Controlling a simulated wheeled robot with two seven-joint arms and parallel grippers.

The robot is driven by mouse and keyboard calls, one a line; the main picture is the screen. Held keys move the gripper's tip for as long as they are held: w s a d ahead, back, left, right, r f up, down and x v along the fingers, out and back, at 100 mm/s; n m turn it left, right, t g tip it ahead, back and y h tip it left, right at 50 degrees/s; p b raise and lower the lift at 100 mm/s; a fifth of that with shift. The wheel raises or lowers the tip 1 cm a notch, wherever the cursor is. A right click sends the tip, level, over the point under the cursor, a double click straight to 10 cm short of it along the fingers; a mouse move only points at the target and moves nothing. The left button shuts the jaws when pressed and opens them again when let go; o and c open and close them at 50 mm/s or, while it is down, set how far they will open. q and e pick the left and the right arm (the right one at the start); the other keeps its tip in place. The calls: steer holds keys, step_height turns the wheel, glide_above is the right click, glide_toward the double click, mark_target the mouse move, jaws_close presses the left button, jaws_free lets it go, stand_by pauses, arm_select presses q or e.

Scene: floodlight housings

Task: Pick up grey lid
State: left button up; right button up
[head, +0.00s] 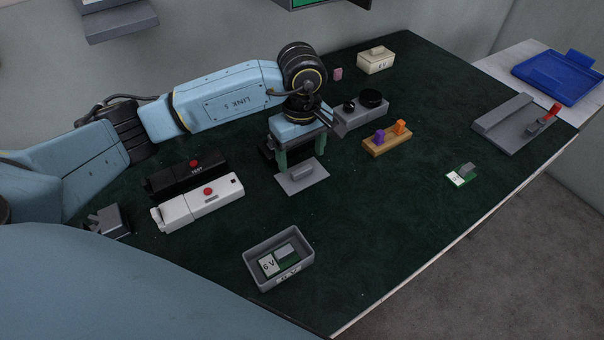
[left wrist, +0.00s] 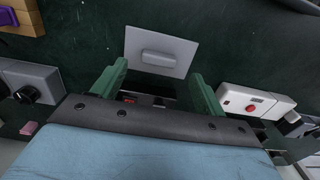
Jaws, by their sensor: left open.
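The grey lid (head: 302,178) is a flat plate with a raised block handle, lying on the dark green mat near the middle of the table. It also shows in the left wrist view (left wrist: 160,52), just beyond the fingertips. My left gripper (head: 299,163) hangs fingers-down just behind the lid in the head view. Its two green fingers are spread apart with nothing between them, and they also show in the left wrist view (left wrist: 160,78). Whether the fingertips touch the lid cannot be told. My right gripper is not in view.
A white device (head: 212,200) and a black device (head: 165,178) with red buttons lie left of the lid. A grey open box (head: 256,251) holding a battery-like part stands in front. A wooden block with pegs (head: 387,146) and a grey knob unit (head: 362,115) stand right. The mat between is clear.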

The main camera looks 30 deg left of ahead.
mark_target(302, 169)
arm_select(q)
step_height(302, 169, down, 4)
steer(key=shift+w+f, duration=0.1)
steer(key=c, duration=1.2)
